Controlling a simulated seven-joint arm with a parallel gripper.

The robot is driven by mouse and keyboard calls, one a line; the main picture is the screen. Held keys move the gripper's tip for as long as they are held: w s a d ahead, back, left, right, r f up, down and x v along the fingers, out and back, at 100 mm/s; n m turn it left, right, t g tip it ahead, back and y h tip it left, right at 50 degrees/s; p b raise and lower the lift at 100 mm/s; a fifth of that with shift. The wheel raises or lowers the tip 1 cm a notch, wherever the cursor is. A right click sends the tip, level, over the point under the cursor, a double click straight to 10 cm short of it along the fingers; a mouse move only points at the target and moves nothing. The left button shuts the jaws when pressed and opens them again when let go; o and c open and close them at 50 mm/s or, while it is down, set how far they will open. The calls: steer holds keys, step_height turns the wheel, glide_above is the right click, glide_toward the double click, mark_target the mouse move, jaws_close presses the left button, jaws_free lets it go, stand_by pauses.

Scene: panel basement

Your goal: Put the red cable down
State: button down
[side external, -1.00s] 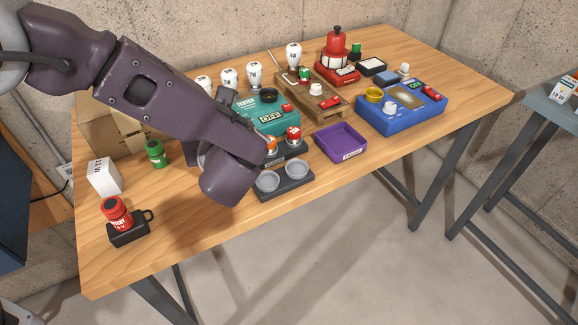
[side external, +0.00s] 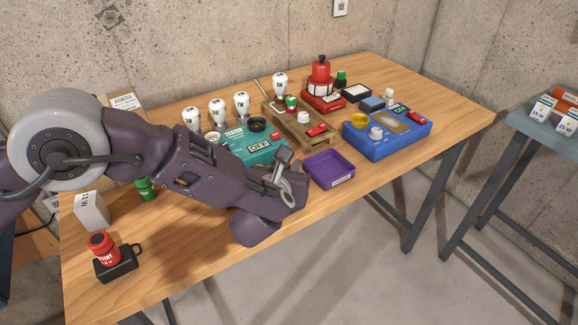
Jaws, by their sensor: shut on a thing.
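My gripper (side external: 284,172) is over the front middle of the wooden table, just left of the purple tray (side external: 330,167). Its grey fingers show only in part behind my wrist. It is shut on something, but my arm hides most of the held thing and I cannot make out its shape. I cannot pick out a red cable anywhere in this view. The dark holder with round cups, seen earlier near the front edge, is hidden behind my wrist.
A teal tester (side external: 258,150) stands behind my gripper, and a blue box (side external: 388,135) to the right. A red battery (side external: 103,247) in a black holder is front left. White bulbs (side external: 241,104) line the back. Bare wood (side external: 425,92) shows at the far right.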

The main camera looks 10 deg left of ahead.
steer(key=c, duration=1.4)
jaws_free()
